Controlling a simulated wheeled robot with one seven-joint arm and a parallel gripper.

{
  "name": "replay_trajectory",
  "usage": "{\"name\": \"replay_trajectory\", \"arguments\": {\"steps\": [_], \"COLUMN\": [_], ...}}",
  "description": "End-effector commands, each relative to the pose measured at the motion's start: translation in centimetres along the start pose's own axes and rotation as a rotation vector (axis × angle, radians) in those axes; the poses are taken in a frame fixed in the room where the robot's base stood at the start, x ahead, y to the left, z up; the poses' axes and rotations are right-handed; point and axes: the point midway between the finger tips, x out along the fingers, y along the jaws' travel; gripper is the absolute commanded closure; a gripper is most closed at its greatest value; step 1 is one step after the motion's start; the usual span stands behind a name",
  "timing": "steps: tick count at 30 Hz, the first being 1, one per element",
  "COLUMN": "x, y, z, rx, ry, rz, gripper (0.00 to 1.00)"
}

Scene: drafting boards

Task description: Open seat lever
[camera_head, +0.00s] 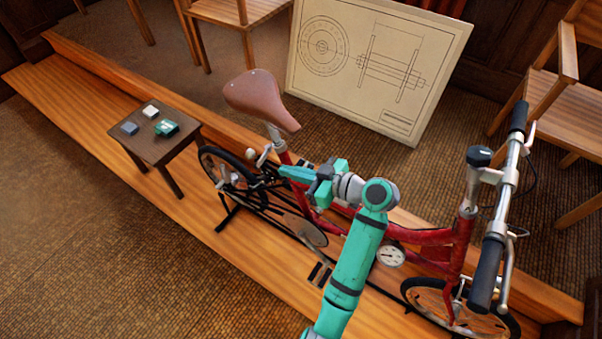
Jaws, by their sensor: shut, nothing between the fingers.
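A red bicycle (437,237) stands on the wooden platform with its brown saddle (257,95) to the left. The silver seat post (274,133) runs down from the saddle into the red seat tube. A small light-coloured lever-like part (264,155) shows at the left of the seat tube top; its exact position is hard to tell. My gripper (284,172) is shut and empty. It points left and covers part of the seat tube, a little below the seat clamp area. I cannot tell whether it touches the bicycle.
A small dark table (155,148) with several small boxes stands left of the rear wheel. A drawing board (370,62) leans behind the bicycle. Wooden chairs (240,12) stand at the back and right. The handlebar (488,262) rises at the right.

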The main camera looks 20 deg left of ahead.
Motion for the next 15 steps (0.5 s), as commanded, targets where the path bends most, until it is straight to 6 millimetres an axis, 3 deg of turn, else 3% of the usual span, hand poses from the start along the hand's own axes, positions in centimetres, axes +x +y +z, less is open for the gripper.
{"name": "replay_trajectory", "arguments": {"steps": [6,15], "x": [4.1,7.3], "y": [-0.1,-0.1], "z": [0.0,0.0], "rx": [0.001,0.000], "ry": [-0.001,0.000], "rz": [-0.004,-0.001], "gripper": [1.00,1.00]}}
